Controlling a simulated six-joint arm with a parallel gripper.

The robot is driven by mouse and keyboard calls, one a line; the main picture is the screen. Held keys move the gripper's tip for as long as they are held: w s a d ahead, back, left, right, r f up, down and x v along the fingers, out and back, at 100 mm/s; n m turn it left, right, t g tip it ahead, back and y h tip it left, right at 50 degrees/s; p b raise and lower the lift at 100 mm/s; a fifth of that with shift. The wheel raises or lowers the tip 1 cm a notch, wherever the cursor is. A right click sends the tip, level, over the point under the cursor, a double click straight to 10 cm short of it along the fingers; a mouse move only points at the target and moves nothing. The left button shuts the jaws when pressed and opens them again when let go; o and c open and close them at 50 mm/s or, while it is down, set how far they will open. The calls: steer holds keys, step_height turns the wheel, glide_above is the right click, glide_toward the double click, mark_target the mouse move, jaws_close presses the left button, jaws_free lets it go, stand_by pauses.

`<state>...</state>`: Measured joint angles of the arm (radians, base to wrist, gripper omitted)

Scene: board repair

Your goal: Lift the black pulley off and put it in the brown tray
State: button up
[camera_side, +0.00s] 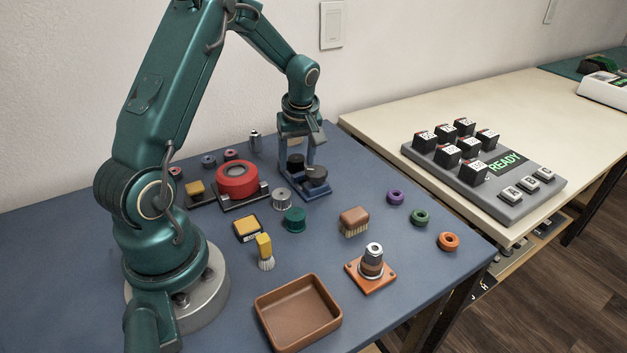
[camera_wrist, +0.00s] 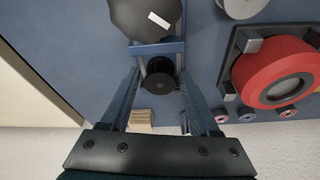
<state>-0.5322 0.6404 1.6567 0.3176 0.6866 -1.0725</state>
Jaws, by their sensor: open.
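The black pulley (camera_wrist: 160,84) sits at a blue stand (camera_wrist: 160,47), between the two fingers of my gripper in the wrist view. In the side view the pulley (camera_side: 295,160) shows below my gripper, partly hidden by the fingers. My gripper (camera_side: 299,163) is open, pointing down, with one finger on each side of the pulley; I cannot tell whether either touches it. A larger black round part (camera_wrist: 144,17) with a white mark is beside the pulley on the stand. The brown tray (camera_side: 299,312) is empty at the front of the blue table.
A red round part (camera_side: 237,179) on a dark base stands left of the stand. A metal spool (camera_side: 282,198), a green spool (camera_side: 294,219), brushes and an orange-based post (camera_side: 371,268) lie between the stand and tray. Coloured rings (camera_side: 419,216) are at right.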

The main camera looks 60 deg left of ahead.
mark_target(296, 155)
steer(key=shift+f, duration=0.1)
jaws_close()
steer(key=shift+r, duration=0.75)
step_height(296, 155, up, 3)
steer(key=shift+a, duration=0.1)
steer(key=s+a+r, duration=0.5)
steer(key=s+r, duration=0.1)
steer(key=s, duration=0.4)
steer(key=shift+s+a+r, duration=0.15)
steer(key=shift+s+r, duration=0.05)
steer(key=shift+r, duration=0.1)
